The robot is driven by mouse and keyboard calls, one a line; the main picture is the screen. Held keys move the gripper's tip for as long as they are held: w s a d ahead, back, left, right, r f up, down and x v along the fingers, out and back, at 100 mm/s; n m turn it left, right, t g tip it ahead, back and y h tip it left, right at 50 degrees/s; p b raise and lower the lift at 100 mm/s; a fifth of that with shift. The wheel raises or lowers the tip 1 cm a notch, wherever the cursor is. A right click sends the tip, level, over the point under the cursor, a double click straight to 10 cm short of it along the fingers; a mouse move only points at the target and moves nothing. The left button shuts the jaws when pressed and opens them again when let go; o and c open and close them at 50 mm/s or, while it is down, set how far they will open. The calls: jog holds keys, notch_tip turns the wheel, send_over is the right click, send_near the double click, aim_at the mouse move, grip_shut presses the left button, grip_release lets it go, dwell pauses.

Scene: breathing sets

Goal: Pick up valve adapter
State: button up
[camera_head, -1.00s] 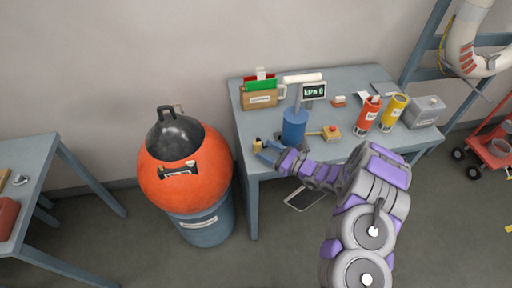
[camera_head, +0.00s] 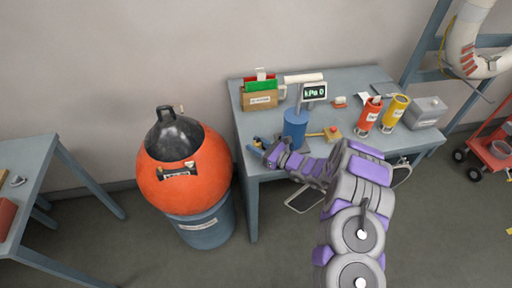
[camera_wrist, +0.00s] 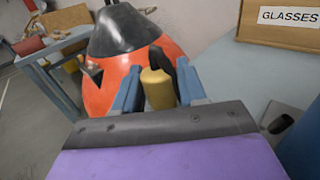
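The valve adapter, seemingly the brass-coloured cylinder (camera_wrist: 157,90), stands between the two blue fingers of my gripper (camera_wrist: 159,88) in the wrist view. The fingers flank it closely on both sides and appear to touch it, so my gripper looks shut on it. In the head view my gripper (camera_head: 259,146) is at the left front part of the blue-grey table (camera_head: 350,88). The adapter is too small there to make out clearly. I cannot tell whether it still touches the tabletop.
A blue cylinder (camera_head: 295,128) and a gauge display (camera_head: 314,92) stand right of my gripper. A labelled box (camera_head: 260,99) is behind it. Red (camera_head: 368,115) and yellow (camera_head: 395,110) canisters stand farther right. A big orange ball (camera_head: 186,182) on a blue drum is left of the table.

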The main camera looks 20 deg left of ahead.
jog(key=shift+d+r, duration=0.1)
jog(key=shift+d, duration=0.2)
jog(key=c, duration=0.3)
jog(key=shift+a, duration=0.2)
grip_shut()
